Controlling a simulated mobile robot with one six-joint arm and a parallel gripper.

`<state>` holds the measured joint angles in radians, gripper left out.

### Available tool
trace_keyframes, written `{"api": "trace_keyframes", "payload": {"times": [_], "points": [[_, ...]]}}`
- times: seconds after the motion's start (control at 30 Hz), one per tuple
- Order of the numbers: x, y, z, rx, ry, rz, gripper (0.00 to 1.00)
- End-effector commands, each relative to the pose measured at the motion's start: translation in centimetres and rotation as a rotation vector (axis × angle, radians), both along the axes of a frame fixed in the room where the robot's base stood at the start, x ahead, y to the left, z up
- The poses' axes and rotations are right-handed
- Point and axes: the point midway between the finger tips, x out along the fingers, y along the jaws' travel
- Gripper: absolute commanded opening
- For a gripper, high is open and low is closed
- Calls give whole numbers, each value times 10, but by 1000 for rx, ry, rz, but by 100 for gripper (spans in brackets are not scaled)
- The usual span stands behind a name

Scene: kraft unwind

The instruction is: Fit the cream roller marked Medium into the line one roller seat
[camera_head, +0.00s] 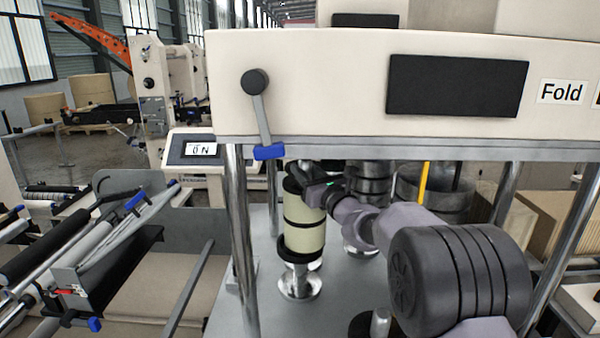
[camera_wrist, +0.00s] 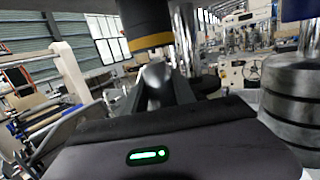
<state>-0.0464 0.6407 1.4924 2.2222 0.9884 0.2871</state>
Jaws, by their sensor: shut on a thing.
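The cream roller (camera_head: 303,232) stands upright under the cream machine housing, with black bands around it and a dark top. It is above or on a chrome post with a round foot (camera_head: 299,284); whether it is fully seated I cannot tell. No Medium mark is readable. My gripper (camera_head: 308,180) reaches in from the right and is shut at the roller's dark upper end. In the wrist view my gripper's fingers (camera_wrist: 166,72) point up the picture toward a dark cylinder with a yellowish lower band (camera_wrist: 146,24). The line one seat cannot be told by any label.
The housing (camera_head: 300,80) hangs low over the grey deck, with chrome columns (camera_head: 240,240) at the corners. A blue-tipped lever (camera_head: 268,152) hangs at its front left. Dark stacked rollers (camera_head: 371,182) and a grey bin (camera_head: 432,196) stand behind my arm.

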Motion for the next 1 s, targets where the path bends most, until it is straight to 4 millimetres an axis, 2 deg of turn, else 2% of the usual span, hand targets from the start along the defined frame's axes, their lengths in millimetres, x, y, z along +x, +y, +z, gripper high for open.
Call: {"api": "trace_keyframes", "payload": {"times": [0.37, 0.53, 1.0], "points": [[26, 15, 2, 2, -5, 1, 0], [25, 14, -10, 2, -3, 0, 0], [25, 14, -15, 2, -5, 0, 0]]}}
